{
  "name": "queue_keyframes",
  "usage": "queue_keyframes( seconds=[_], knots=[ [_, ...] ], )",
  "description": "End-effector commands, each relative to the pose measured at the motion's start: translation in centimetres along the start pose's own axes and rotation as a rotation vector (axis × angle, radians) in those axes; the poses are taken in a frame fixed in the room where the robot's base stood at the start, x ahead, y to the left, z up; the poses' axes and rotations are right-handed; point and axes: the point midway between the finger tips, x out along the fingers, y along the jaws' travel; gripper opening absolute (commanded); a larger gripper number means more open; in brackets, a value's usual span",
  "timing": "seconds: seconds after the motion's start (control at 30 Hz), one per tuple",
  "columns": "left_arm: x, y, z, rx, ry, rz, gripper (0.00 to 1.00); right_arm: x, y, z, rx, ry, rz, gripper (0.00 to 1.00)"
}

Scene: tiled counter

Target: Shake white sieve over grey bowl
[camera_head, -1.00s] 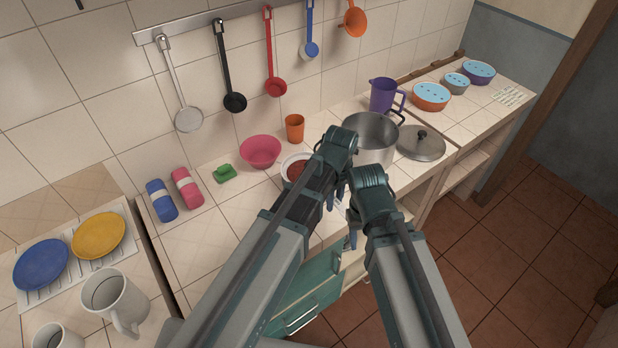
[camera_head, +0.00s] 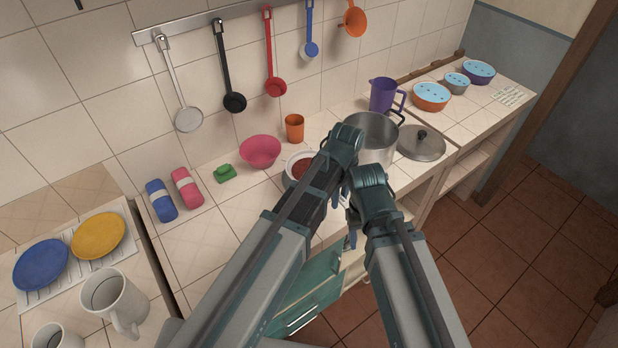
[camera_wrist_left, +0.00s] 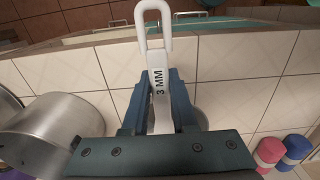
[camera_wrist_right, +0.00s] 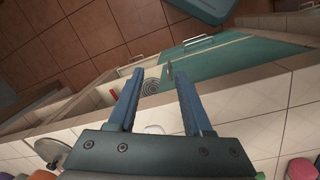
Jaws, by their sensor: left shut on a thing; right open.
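My left gripper (camera_wrist_left: 160,78) is shut on the white sieve's handle (camera_wrist_left: 158,88), which is marked "3 MM" and ends in a loop. In the head view the white sieve (camera_head: 291,161) holds red contents. The grey bowl (camera_head: 288,182) shows only as a sliver under the sieve; a grey edge also shows beside the left gripper in the left wrist view (camera_wrist_left: 202,118). The sieve is over the bowl; the gap between them cannot be judged. My right gripper (camera_wrist_right: 158,80) is open and empty, beside and below the left one near the counter's front edge.
A large steel pot (camera_head: 376,128) stands close right of my left gripper, with its lid (camera_head: 421,143) beyond. A pink bowl (camera_head: 260,151), orange cup (camera_head: 294,128) and green sponge (camera_head: 224,173) stand behind and left. A teal drawer (camera_head: 305,290) is below the counter.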

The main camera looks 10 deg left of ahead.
Motion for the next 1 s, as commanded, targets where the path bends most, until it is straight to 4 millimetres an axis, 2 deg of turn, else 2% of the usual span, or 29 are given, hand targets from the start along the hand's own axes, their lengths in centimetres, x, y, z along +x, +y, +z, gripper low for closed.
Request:
queue_keyframes(
  seconds=[0.27, 0.37, 0.53, 0.6, 0.73, 0.9, 1.0],
  knots=[
    [0.0, 1.9, 0.0, 0.000, 0.001, 0.000, 0.00, 0.0, 0.0, 0.1, 0.000, -0.001, 0.000, 0.50],
    [0.0, 1.1, 0.0, -0.001, 0.001, 0.000, 0.00, 0.0, 0.0, 0.1, 0.000, -0.001, 0.000, 0.50],
    [0.0, -1.7, 0.1, -0.003, 0.001, 0.000, 0.00, 0.0, 0.0, 0.1, 0.000, -0.001, 0.000, 0.50],
    [0.0, -2.0, 0.1, -0.001, 0.001, 0.000, 0.00, 0.0, 0.0, 0.1, 0.000, -0.001, 0.000, 0.50],
    [0.0, -1.0, 0.0, 0.001, 0.000, 0.000, 0.00, 0.0, 0.0, 0.0, 0.000, 0.000, 0.000, 0.50],
    [0.0, 1.7, -0.1, 0.002, 0.000, 0.000, 0.00, 0.0, 0.0, 0.0, 0.000, 0.000, 0.000, 0.50],
    [0.0, 1.8, 0.0, 0.000, 0.000, 0.000, 0.00, 0.0, 0.0, 0.0, 0.000, 0.000, 0.000, 0.50]
  ],
)
